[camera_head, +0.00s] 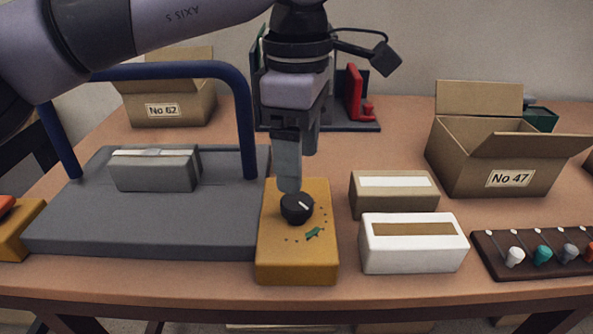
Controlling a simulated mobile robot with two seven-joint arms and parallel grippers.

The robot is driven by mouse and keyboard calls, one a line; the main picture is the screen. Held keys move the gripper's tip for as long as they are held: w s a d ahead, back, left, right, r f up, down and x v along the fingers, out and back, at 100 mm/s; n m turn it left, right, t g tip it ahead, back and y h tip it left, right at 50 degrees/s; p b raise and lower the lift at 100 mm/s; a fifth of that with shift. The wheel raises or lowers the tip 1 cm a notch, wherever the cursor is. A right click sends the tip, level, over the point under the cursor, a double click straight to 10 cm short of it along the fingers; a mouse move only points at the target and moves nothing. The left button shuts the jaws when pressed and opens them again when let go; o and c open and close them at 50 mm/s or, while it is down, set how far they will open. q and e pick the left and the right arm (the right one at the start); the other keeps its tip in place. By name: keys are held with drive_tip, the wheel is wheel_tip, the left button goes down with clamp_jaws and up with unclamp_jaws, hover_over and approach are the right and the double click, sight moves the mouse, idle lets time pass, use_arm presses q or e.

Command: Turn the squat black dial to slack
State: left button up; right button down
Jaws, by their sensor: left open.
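The squat black dial (297,208) sits on top of a yellow box (296,262) at the front middle of the table. A white pointer line on the dial points to the lower right. Small dots ring its front side, and a green mark (313,232) lies in front of it; I cannot read any lettering. My left gripper (291,188) points down just above and behind the dial, its fingers open. Its near finger overlaps the dial's back edge in the picture, so I cannot tell whether they touch. My right gripper is not in view.
A grey platform (140,238) with a blue frame (246,120) and a grey box (155,172) stands left. Brown (395,203) and white (414,252) boxes lie right of the yellow box. Open carton No 47 (475,165), carton No 62 (160,106) and a knob board (535,268) stand around.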

sight(297, 200)
use_arm(q)
drive_tip(key=shift+w+a, duration=0.1)
drive_tip(key=shift+w, duration=0.25)
drive_tip(key=shift+f, duration=0.3)
drive_tip(key=f+b, duration=0.1)
drive_tip(key=f, duration=0.4)
drive_tip(key=shift+s, duration=0.2)
drive_tip(key=shift+f, duration=0.6)
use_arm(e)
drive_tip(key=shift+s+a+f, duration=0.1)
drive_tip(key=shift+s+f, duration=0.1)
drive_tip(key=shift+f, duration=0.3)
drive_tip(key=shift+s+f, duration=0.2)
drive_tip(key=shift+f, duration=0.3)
use_arm(q)
drive_tip(key=c, duration=1)
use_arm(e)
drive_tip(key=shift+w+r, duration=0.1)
